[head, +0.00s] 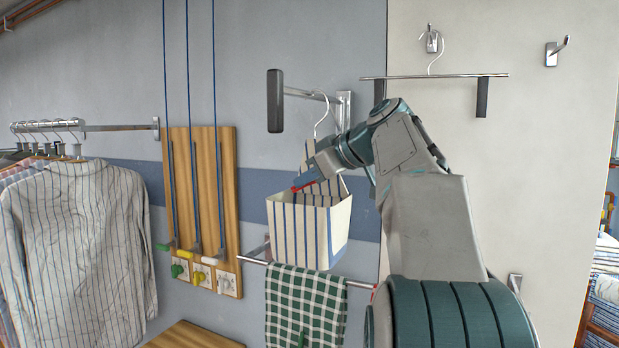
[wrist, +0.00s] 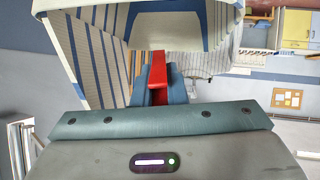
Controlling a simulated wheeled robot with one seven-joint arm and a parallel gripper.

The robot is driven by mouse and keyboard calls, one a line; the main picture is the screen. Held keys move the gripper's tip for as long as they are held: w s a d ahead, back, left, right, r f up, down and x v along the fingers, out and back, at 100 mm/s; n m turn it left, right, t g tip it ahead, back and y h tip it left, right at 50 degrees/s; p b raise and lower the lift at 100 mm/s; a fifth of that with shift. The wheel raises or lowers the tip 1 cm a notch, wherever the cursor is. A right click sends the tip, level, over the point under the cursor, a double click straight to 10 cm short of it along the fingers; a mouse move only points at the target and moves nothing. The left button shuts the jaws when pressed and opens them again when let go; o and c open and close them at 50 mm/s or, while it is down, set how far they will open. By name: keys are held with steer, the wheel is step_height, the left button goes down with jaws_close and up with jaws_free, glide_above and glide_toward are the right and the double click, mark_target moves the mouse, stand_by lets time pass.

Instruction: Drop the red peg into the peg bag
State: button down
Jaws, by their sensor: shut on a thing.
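The peg bag (head: 311,232) is cream with blue stripes and hangs from a hook on the wall, its mouth facing up. The red peg (head: 300,187) shows at the mouth of the bag. In the wrist view the red peg (wrist: 157,72) stands out between the fingers of my gripper (wrist: 159,95), which is shut on it. The bag's striped cloth (wrist: 92,50) is close around the peg in that view. My gripper (head: 308,181) reaches in from the right, just over the bag's opening. The inside of the bag is hidden in the head view.
A green checked cloth (head: 305,305) hangs on a rail below the bag. Striped shirts (head: 75,245) hang at the left, beside a wooden board (head: 203,210) with cords and coloured knobs. A metal bracket arm (head: 310,95) juts out above the bag.

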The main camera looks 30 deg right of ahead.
stand_by(0.3)
steer(key=c, duration=0.9)
jaws_free()
steer(key=shift+s, duration=0.1)
steer(key=s+d+r+b, duration=0.1)
steer(key=s+d, duration=0.2)
steer(key=s, duration=0.4)
steer(key=shift+r, duration=0.25)
stand_by(0.4)
